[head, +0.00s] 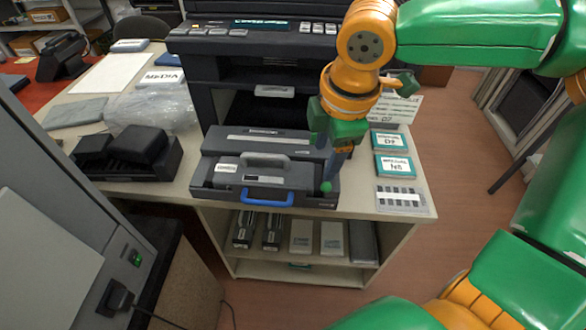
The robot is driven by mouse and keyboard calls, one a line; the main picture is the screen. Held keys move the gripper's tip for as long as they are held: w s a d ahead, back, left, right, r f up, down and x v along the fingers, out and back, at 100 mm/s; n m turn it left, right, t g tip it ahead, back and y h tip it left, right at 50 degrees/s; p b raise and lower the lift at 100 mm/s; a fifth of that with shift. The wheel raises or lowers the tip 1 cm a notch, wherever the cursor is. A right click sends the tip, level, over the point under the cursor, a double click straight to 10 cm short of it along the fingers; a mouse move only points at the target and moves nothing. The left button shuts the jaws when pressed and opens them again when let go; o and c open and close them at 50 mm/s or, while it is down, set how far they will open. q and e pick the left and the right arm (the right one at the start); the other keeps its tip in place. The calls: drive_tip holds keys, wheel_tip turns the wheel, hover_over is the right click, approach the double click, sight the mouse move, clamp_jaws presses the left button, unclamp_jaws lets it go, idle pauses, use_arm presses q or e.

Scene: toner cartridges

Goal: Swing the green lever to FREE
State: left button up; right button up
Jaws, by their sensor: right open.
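A dark grey toner unit (225,174) with a grey carry handle and a blue front handle (268,198) sits at the front of the black printer (190,70). A small green knob (327,187), which looks like the end of the green lever, shows at the unit's front right. Most of the lever is hidden by my gripper, and I cannot read which position it points to. My right gripper (333,160) is open, pointing down just above and behind the knob. I cannot tell whether a finger touches it. My left gripper is out of view.
Two teal-labelled boxes (388,140) and a grey card (402,199) lie on the table (345,205) to the right. A black tray (128,155) and clear plastic wrap (150,108) lie to the left. Cartridges and boxes (302,237) fill the shelf below.

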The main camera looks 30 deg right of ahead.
sight(325, 184)
drive_tip(key=f, duration=0.2)
drive_tip(key=f+b, duration=0.1)
drive_tip(key=f, duration=0.1)
drive_tip(key=d+f, duration=0.1)
drive_tip(key=f, duration=0.1)
drive_tip(key=shift+s+d+f+b, duration=0.1)
drive_tip(key=shift+s+f+b, duration=0.2)
drive_tip(key=shift+s+f, duration=0.1)
drive_tip(key=shift+w+f, duration=0.2)
drive_tip(key=shift+a, duration=0.2)
drive_tip(key=shift+d, duration=0.1)
drive_tip(key=c, duration=0.9)
drive_tip(key=shift+w, duration=0.1)
clamp_jaws()
drive_tip(key=shift+r, duration=0.1)
